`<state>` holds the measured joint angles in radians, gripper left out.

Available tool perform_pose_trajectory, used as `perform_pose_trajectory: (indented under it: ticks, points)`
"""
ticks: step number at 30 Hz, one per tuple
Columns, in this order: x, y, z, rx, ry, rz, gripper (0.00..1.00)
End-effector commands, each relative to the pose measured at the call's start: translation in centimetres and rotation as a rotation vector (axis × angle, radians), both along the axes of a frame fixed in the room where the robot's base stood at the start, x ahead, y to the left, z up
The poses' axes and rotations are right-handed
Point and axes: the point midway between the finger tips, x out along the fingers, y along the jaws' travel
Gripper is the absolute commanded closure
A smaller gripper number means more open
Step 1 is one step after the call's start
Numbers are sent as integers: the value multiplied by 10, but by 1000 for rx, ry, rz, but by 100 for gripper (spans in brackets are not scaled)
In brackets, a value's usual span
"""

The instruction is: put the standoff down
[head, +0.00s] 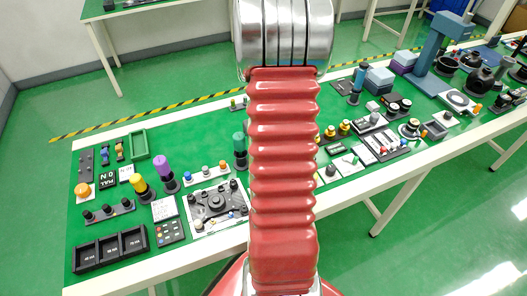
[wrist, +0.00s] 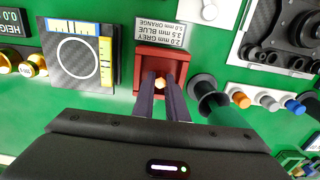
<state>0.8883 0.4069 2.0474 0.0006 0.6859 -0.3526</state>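In the wrist view my gripper (wrist: 160,80) has its two dark fingers close together, one on each side of a small gold standoff (wrist: 160,86), and looks shut on it. The standoff and fingertips appear over the open side of a small red box (wrist: 160,53). I cannot tell whether the standoff touches the box. In the head view my red arm hides the gripper, the standoff and the red box.
A label plate (wrist: 160,34) listing millimetre sizes and colours adjoins the red box. A dark flanged cylinder (wrist: 204,88) stands close to the right. A square plate with a ringed circle (wrist: 78,58) lies left. The green-topped table (head: 200,140) is crowded with parts.

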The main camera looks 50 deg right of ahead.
Motion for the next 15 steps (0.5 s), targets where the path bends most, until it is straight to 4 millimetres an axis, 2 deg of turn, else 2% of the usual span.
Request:
perform_pose_trajectory:
  ticks: [3,15]
  points:
    - [0,0,0,0,0,0,80]
    - [0,0,6,-1,-1,-1,80]
